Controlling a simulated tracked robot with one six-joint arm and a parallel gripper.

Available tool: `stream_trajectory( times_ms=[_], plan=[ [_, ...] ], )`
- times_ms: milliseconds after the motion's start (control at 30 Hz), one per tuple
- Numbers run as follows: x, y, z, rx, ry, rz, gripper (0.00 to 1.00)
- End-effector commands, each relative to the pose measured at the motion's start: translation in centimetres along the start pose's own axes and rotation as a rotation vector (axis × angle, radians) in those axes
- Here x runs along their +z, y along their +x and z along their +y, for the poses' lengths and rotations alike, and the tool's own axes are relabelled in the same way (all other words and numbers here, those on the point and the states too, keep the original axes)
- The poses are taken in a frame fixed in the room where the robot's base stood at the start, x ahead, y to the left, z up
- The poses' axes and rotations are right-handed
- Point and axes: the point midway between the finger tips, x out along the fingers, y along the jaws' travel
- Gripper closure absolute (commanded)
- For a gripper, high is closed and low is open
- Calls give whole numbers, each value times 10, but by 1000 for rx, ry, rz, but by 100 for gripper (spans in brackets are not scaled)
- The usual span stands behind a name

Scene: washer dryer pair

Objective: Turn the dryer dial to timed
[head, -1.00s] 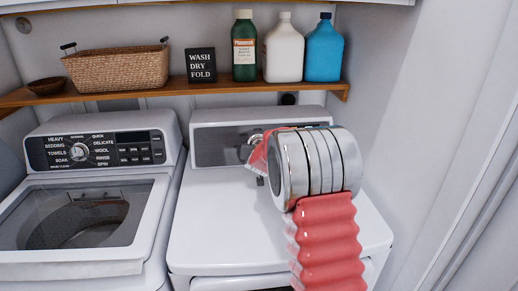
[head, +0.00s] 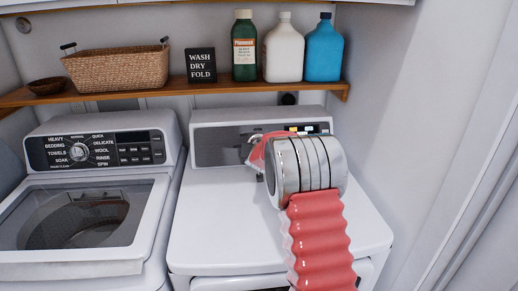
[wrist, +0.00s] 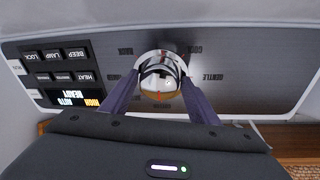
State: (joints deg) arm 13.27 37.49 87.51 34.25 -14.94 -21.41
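The dryer dial (wrist: 160,75) is a round chrome knob on the dryer's grey control panel (wrist: 240,72), upside down in the wrist view. My gripper's (wrist: 161,80) two dark fingers lie one on each side of the dial, with no clear gap between fingertips and knob. Marks are printed around the dial, including GENTLE; most are too faint to read. I cannot make out which mark the dial points at. In the head view my gripper (head: 254,150) reaches the panel (head: 215,146) from the front and hides most of the dial.
The lit dryer display (wrist: 72,98) reads HIGH, READY and AUTO beside several buttons. The washer (head: 85,200) stands at left. Above, a wooden shelf (head: 205,86) holds a basket (head: 118,68), a sign (head: 200,64) and bottles (head: 284,50). A wall is close on the right.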

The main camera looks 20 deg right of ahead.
Motion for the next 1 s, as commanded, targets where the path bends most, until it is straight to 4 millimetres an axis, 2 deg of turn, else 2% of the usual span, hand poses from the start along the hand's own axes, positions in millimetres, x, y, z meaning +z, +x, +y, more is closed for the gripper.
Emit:
stream_trajectory(
  times_ms=[33,367,733,1000],
  plan=[
    [0,0,0,0,0,0,49],
    [0,0,0,0,0,0,72],
    [-1,0,0,5,40,-2,72],
    [-2,0,-1,21,176,-11,72]
  ],
)
